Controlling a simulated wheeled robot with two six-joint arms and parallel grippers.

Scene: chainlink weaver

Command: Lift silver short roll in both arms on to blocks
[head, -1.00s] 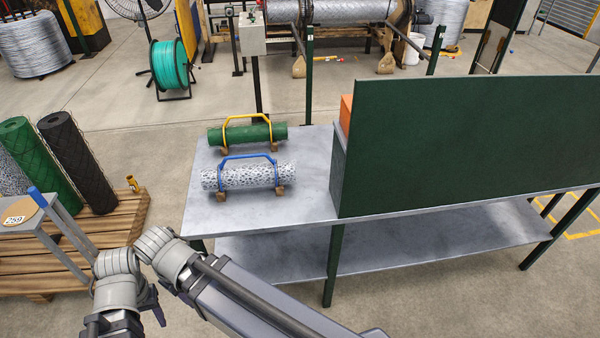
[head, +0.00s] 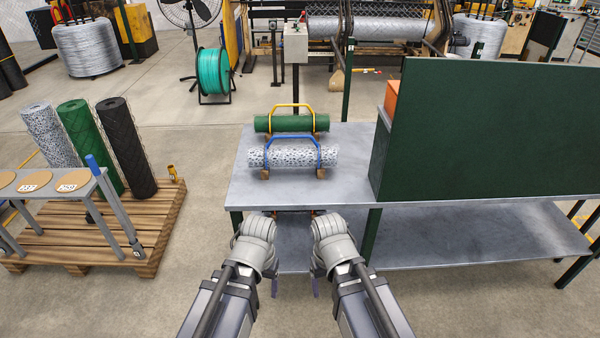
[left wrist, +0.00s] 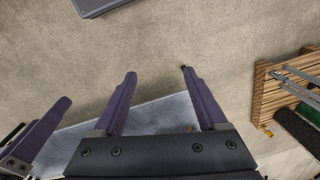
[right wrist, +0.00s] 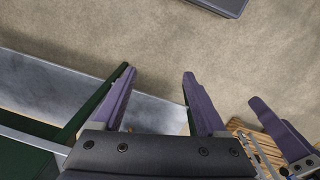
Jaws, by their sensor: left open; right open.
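A speckled silver short roll (head: 295,157) with a blue handle lies across small wooden blocks (head: 320,173) on the grey table's (head: 345,180) left part. Behind it lies a green roll (head: 285,123) with a yellow handle. A taller speckled silver roll (head: 50,135) stands upright on the pallet at left. My left gripper (head: 274,287) and right gripper (head: 316,287) are side by side in front of the table, apart from the rolls. Both are open and empty; the left wrist view (left wrist: 158,73) and right wrist view (right wrist: 158,72) show floor and grey surface between the fingers.
A dark green panel (head: 480,130) stands on the table to the right. The wooden pallet (head: 150,225) at left also bears green (head: 92,150) and black (head: 127,148) upright rolls. A lower shelf (head: 470,240) runs under the table. Small brown pieces at the table's front are partly hidden by my arms.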

